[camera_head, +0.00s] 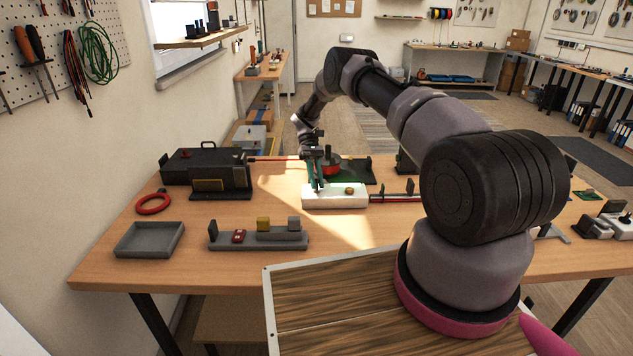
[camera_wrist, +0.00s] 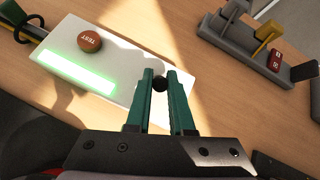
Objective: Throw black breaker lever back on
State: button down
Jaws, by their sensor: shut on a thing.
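My gripper (camera_head: 317,186) reaches down over the left part of a white breaker block (camera_head: 348,201) on the wooden table. In the wrist view its two green fingers (camera_wrist: 160,78) are shut on a small black round knob, which I take to be the black breaker lever (camera_wrist: 159,85). The rest of the lever is hidden between the fingers. The white block (camera_wrist: 128,92) also carries a brown round TEST button (camera_wrist: 90,41) and a strip glowing green (camera_wrist: 75,72).
A grey rack (camera_head: 270,244) with red, yellow and grey blocks lies nearer the front, beside an empty grey tray (camera_head: 148,241). A red ring (camera_head: 153,204) and a black case (camera_head: 200,164) are at left.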

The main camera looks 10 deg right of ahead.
jog(key=shift+w+f+g, duration=0.1)
jog(key=shift+g, duration=0.3)
dwell(0.3)
jog(key=c, duration=1.1)
grip_release()
notch_tip(320, 180, up, 10)
